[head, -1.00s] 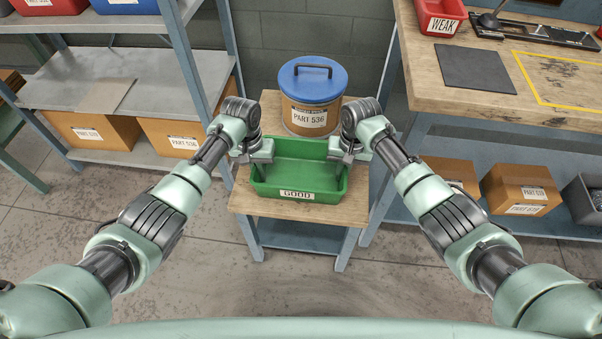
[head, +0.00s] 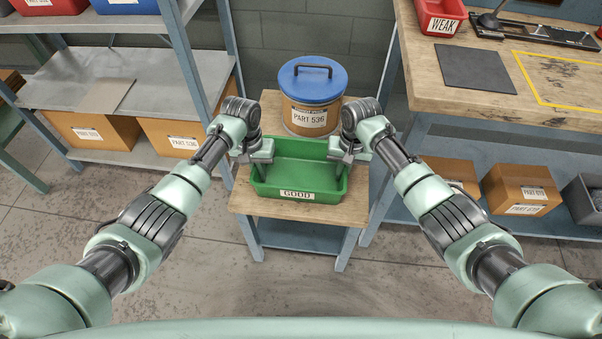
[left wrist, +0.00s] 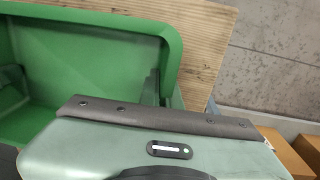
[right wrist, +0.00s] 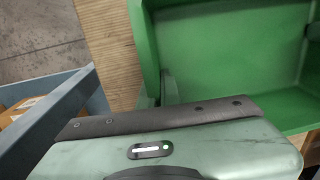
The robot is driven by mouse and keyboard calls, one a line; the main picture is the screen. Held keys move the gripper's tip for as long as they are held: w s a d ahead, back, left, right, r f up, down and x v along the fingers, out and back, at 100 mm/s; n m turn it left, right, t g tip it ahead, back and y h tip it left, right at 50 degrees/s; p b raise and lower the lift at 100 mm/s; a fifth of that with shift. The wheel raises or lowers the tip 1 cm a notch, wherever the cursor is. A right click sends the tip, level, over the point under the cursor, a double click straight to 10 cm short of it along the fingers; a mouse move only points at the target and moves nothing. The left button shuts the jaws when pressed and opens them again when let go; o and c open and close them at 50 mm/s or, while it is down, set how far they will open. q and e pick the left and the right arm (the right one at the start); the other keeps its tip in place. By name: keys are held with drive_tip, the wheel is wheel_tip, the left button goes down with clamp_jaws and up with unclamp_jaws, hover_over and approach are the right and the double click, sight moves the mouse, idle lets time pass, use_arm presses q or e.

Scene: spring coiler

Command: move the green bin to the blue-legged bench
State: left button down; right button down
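The green bin (head: 306,174), labelled GOOD and empty, sits upright on a small wood-topped stand (head: 240,202). My left gripper (head: 256,162) is at the bin's left wall and my right gripper (head: 347,158) at its right wall. In the left wrist view the fingers (left wrist: 163,90) straddle the bin wall, close against it. The right wrist view shows the same with the right fingers (right wrist: 160,92). Both look shut on the walls; the fingertips are partly hidden. The bench with blue-grey legs (head: 392,165) and a wooden top (head: 430,85) stands to the right.
A blue-lidded drum (head: 312,95) stands right behind the bin. On the bench are a red WEAK bin (head: 440,17), a dark mat (head: 473,69), a yellow-taped outline (head: 520,80) and a tool (head: 540,30). A shelf rack (head: 130,85) stands left. The floor in front is clear.

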use_arm(q)
drive_tip(key=shift+r, duration=0.15)
use_arm(e)
drive_tip(key=shift+r, duration=0.15)
